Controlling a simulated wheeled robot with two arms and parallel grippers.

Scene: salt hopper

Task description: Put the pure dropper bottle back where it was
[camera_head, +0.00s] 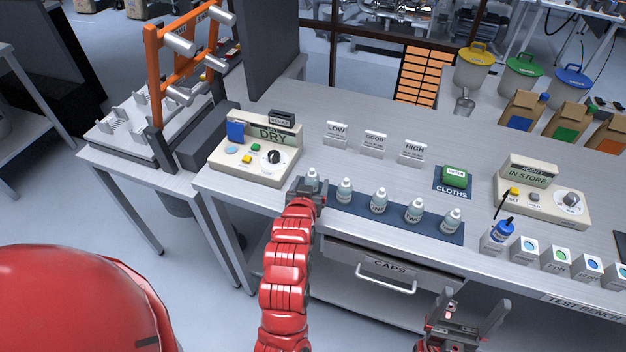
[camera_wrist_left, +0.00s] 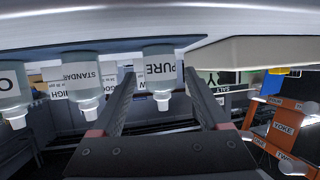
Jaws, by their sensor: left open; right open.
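The pure dropper bottle (camera_head: 312,175) is small and white-capped. It stands upright at the left end of the dark blue mat (camera_head: 398,228), in a row with several similar bottles. In the left wrist view, which is upside down, its PURE label (camera_wrist_left: 160,70) shows between the fingers. My left gripper (camera_head: 307,188) is open at this bottle, one finger on each side; contact cannot be told. The gripper partly hides the bottle in the head view. My right gripper (camera_head: 473,304) is open and empty, in front of the bench's front edge.
A STANDARD bottle (camera_wrist_left: 84,80) stands close beside the pure one. The DRY instrument (camera_head: 254,160) is left of the mat. LOW, GOOD and HIGH signs (camera_head: 375,141) stand behind. A CAPS drawer (camera_head: 385,268) is below.

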